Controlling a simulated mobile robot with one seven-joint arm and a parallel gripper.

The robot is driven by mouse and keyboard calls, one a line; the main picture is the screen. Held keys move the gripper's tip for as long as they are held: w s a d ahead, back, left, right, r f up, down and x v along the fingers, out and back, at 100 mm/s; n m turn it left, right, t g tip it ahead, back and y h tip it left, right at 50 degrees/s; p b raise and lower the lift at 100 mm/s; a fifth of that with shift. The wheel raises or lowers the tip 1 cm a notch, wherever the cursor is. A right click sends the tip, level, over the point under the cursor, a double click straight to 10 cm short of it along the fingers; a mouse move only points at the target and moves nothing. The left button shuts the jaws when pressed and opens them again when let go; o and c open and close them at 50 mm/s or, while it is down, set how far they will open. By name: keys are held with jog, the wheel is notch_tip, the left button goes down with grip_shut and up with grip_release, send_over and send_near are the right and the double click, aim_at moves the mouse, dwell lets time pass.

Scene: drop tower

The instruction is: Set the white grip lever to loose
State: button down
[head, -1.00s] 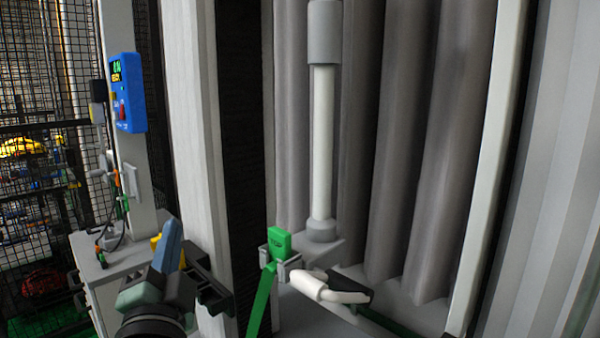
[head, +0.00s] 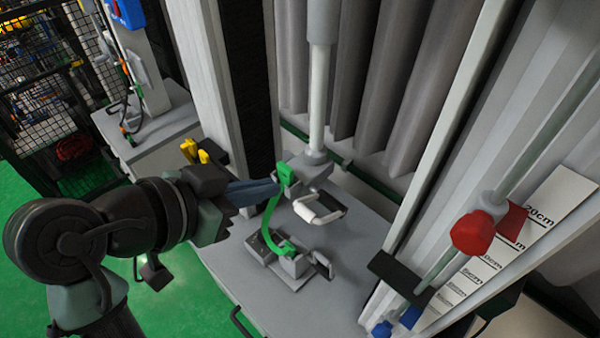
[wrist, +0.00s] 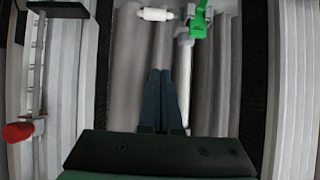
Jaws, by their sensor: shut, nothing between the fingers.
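The white grip lever (head: 320,208) is a short white handle on dark arms. It sticks out below the grey clamp head at the foot of the upright white rod. It also shows at the top of the wrist view (wrist: 155,14). My gripper (head: 276,188) comes in from the left with its blue-grey fingers by the green part (head: 287,175) on the clamp. Whether they touch it I cannot tell. In the wrist view the fingers (wrist: 161,72) are shut together and empty, apart from the lever.
A green curved strap (head: 270,225) runs down to a lower clamp (head: 295,265) on the grey base. A red knob (head: 473,232) and a scale card (head: 540,212) are at the right. Pale posts flank the tower, with a pleated grey curtain (head: 390,70) behind.

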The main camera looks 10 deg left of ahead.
jog(key=p, duration=0.3)
send_over(298, 209)
jog(key=d, duration=0.1)
jog(key=shift+g, duration=0.4)
jog(key=f, duration=0.4)
jog(key=shift+s+d+f, duration=0.1)
jog(key=shift+s+f, duration=0.15)
jog(key=shift+f, duration=0.1)
jog(key=shift+s+a+f+p, duration=0.1)
jog(key=shift+f+p, duration=0.05)
jog(key=shift+f, duration=0.6)
jog(key=shift+s+a+f+p, duration=0.15)
jog(key=shift+f+p, duration=0.05)
jog(key=shift+f, duration=0.5)
jog(key=shift+s+a+f+p, duration=0.1)
jog(key=shift+f+p, duration=0.05)
jog(key=shift+f, duration=0.6)
jog(key=shift+s+f+b, duration=0.1)
jog(key=shift+b, duration=0.2)
jog(key=shift+f+h+b, duration=0.15)
jog(key=shift+h+b, duration=0.15)
jog(key=shift+b, duration=0.05)
jog(key=shift+s+a+t, duration=0.1)
jog(key=shift+t, duration=0.2)
